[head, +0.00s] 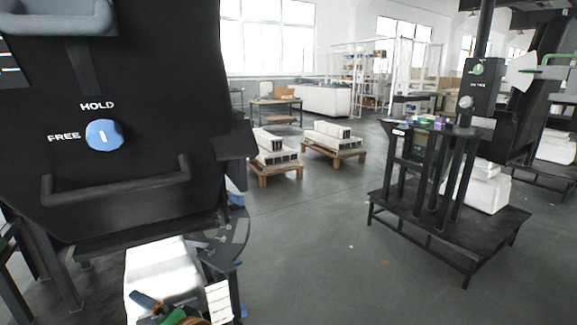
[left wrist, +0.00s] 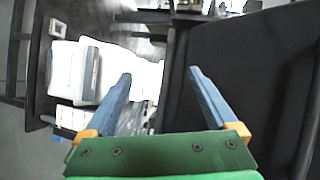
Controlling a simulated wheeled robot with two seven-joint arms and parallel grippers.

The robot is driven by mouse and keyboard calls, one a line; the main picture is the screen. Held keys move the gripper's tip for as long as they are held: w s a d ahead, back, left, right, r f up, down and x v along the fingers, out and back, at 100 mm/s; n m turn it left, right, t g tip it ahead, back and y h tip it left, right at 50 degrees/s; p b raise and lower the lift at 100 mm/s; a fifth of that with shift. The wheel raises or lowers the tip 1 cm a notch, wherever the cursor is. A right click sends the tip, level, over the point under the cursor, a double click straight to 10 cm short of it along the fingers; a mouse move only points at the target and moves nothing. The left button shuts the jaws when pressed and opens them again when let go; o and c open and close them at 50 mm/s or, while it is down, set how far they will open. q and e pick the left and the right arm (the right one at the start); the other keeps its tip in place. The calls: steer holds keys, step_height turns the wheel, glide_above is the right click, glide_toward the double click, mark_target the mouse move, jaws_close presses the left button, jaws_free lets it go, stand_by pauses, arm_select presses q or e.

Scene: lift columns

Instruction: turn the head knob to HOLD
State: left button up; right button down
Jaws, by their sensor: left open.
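The head knob (head: 104,135) is a round blue knob on a black panel (head: 150,90) at the left of the head view. Its white bar stands nearly upright, toward the word HOLD (head: 97,105) above it. The word FREE (head: 63,138) is to its left. My left gripper (head: 148,305), green and orange with blue fingers, is at the bottom of the head view, well below the knob and apart from it. In the left wrist view the same gripper (left wrist: 158,78) has its fingers spread with nothing between them. The knob is not seen there. My right gripper is not in view.
A dark grey bar handle (head: 118,184) juts out under the knob. A white block (head: 158,270) lies below the panel, beside my left gripper. A black stand (head: 430,200) is at the right. Pallets with white boxes (head: 275,150) stand farther back. The middle floor is clear.

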arm_select(q)
steer(key=s+d+f+n+g+h, duration=0.15)
steer(key=s+d+f+h, duration=0.25)
steer(key=s+f+h, duration=0.55)
steer(key=s+d+f+g+h, duration=0.1)
steer(key=s+d+f+h, duration=0.1)
steer(key=s+d+f, duration=0.35)
steer(key=s+d+f+g+h, duration=0.1)
steer(key=s+d+f+h, duration=0.1)
steer(key=s, duration=0.6)
step_height(320, 180, down, 17)
steer(key=s+g, duration=0.2)
steer(key=s, duration=0.1)
steer(key=s+a+f, duration=0.2)
steer(key=s+f, duration=0.8)
steer(key=s, duration=0.2)
step_height(320, 180, up, 18)
steer(key=p, duration=1.7)
steer(key=shift+w+d+f+g, duration=0.15)
steer(key=shift+d+f+g, duration=0.1)
steer(key=shift+g, duration=0.2)
